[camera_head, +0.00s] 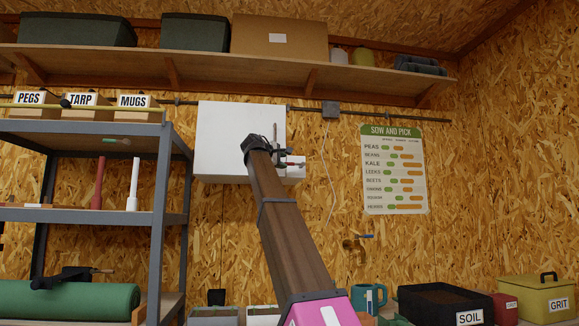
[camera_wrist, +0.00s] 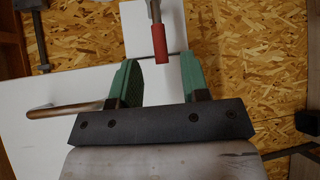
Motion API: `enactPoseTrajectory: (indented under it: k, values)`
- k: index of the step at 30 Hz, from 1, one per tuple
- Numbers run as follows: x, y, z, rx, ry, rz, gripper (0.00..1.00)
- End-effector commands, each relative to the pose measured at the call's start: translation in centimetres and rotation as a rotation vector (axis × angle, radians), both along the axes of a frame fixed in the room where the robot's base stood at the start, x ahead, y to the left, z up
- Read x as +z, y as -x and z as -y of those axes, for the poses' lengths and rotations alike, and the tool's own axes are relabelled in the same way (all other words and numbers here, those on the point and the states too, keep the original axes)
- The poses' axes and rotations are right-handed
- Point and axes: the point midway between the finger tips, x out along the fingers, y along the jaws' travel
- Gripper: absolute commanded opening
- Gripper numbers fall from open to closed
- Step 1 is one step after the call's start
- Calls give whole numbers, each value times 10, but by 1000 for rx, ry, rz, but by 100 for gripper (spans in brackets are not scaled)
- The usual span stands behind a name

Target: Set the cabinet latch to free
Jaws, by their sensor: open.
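The white cabinet (camera_head: 222,135) hangs on the chipboard wall, its door apparently flush. A slim metal handle (camera_head: 275,134) stands near its right edge; a metal bar at the left finger in the wrist view (camera_wrist: 70,109) looks like it. The latch lever (camera_head: 298,164) shows small beside my gripper (camera_head: 275,156). In the wrist view the latch has a metal stem and a red grip (camera_wrist: 160,44) pointing down in the picture. My gripper (camera_wrist: 161,76) is open, its green fingers on either side of the line of the red grip. Contact cannot be told.
A grey shelf rack (camera_head: 158,200) stands to the left, and a long wooden shelf (camera_head: 200,57) runs above the cabinet. A soil box (camera_head: 440,300) sits below.

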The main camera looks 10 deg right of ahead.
Motion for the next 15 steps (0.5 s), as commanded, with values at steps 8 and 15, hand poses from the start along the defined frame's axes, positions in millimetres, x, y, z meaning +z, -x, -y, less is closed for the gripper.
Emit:
enactPoseTrajectory:
  k: [8, 15]
  values:
    - [-6, -31, 30, 0, 0, 0, 42]
    - [-8, -40, 41, 0, 1, 1, 42]
